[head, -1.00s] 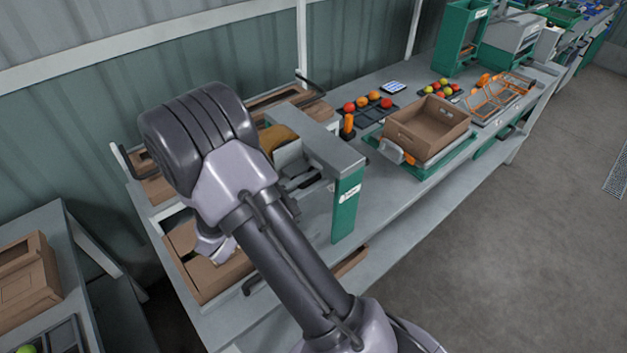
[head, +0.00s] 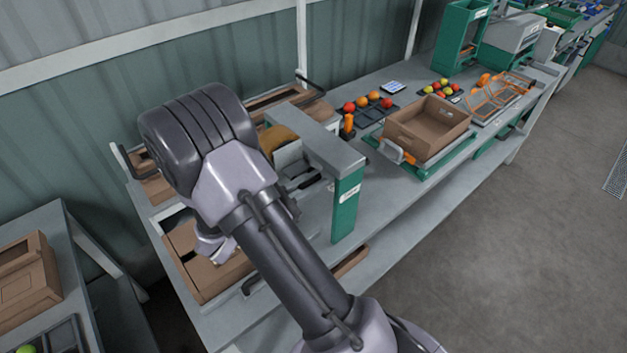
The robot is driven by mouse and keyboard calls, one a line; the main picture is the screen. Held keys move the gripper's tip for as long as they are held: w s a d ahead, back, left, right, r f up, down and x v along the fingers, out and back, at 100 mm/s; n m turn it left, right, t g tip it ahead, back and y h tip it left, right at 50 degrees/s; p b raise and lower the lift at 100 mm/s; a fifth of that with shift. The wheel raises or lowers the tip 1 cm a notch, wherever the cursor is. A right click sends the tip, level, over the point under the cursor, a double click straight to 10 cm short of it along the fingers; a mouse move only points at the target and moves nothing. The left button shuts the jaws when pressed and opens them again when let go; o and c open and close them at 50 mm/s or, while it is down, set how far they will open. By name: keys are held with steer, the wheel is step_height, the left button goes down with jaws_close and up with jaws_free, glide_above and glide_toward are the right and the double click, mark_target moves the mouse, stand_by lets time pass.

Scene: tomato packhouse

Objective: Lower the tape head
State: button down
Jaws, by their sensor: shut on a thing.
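The tape machine stands on the bench in the middle of the head view, with a grey overhead beam (head: 318,138) on a green post (head: 346,208). Its tape head (head: 290,160) sits beside the beam, with a tan tape roll (head: 281,137) above and a dark bar (head: 304,181) at its lower right. My arm covers the left side of the machine. I cannot make out my gripper's fingers; they are hidden behind my arm. A brown carton (head: 207,281) with raised flaps lies on the bench below my arm, partly covered by it.
An open brown box (head: 437,139) stands on a green-edged stand to the right. Tomatoes lie in dark trays (head: 371,113) behind it. An orange rack (head: 500,95) is farther right. Another brown crate (head: 28,281) stands on the left table.

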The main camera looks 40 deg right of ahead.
step_height(320, 180, down, 6)
steer(key=shift+s+r+b, duration=0.1)
steer(key=shift+b, duration=0.65)
steer(key=c, duration=1.4)
jaws_free()
steer(key=shift+o, duration=0.2)
steer(key=a+p, duration=0.3)
steer(key=a, duration=1.4)
steer(key=shift+a, duration=0.25)
